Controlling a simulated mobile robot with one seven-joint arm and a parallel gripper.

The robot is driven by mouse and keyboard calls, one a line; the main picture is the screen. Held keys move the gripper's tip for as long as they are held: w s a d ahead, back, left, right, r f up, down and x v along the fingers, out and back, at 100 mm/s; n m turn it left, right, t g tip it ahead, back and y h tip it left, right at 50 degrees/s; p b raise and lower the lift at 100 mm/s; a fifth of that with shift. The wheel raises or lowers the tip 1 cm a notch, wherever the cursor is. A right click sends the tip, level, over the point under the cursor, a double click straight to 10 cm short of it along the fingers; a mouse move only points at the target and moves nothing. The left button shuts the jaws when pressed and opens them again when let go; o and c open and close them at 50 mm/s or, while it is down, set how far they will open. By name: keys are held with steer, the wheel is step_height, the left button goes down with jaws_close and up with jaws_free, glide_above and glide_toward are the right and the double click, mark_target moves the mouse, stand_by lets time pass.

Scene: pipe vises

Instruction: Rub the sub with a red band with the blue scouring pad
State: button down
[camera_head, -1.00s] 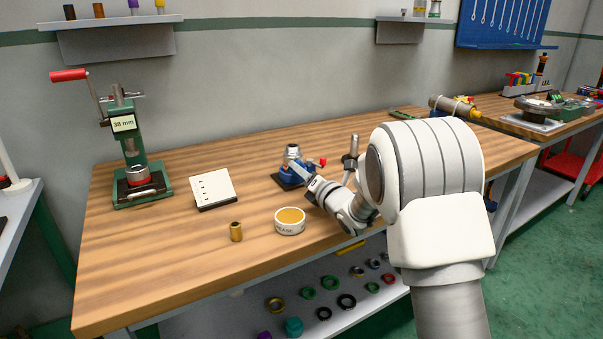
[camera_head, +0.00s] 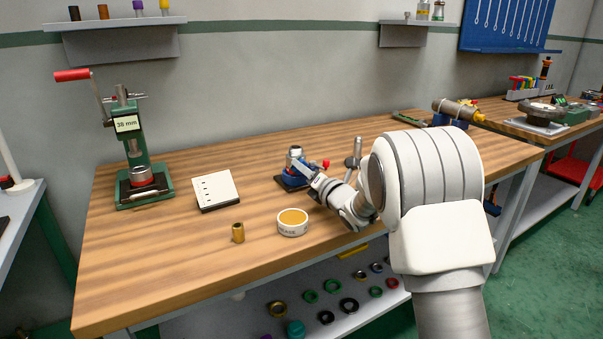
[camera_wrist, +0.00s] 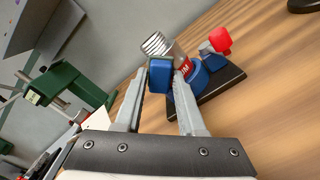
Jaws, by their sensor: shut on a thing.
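The sub (camera_wrist: 171,51) is a shiny metal cylinder with a threaded end and a red band. It stands in a small blue vise (camera_wrist: 215,77) with a red-knobbed handle on a black base. The sub also shows in the head view (camera_head: 295,153), on the bench. My gripper (camera_wrist: 160,88) is shut on the blue scouring pad (camera_wrist: 160,75), a small blue block between the fingertips. The pad is right beside the sub and overlaps its lower part in the wrist view. I cannot tell whether they touch. In the head view my gripper (camera_head: 300,166) partly covers the vise.
A green press (camera_head: 128,140) marked 38 mm stands at the bench's left. A white board (camera_head: 214,189), a brass sleeve (camera_head: 238,232) and a grease tin (camera_head: 292,225) lie nearer. A metal post (camera_head: 354,158) stands right of the vise. The bench's front left is clear.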

steer(key=shift+w+d+b, duration=0.2)
steer(key=shift+w+d, duration=0.2)
steer(key=shift+d, duration=0.25)
steer(key=shift+w+d+b, duration=0.2)
steer(key=shift+w+d, duration=0.2)
steer(key=shift+d, duration=0.25)
steer(key=shift+f+b, duration=0.1)
steer(key=shift+b, duration=0.5)
steer(key=shift+s+a+b, duration=0.3)
steer(key=shift+a+b, duration=0.25)
steer(key=shift+b, duration=0.05)
steer(key=shift+s+a+b, duration=0.3)
steer(key=shift+a+b, duration=0.2)
steer(key=shift+b, duration=0.1)
steer(key=shift+s+a+b, duration=0.45)
steer(key=shift+a, duration=0.25)
steer(key=shift+v, duration=3.05)
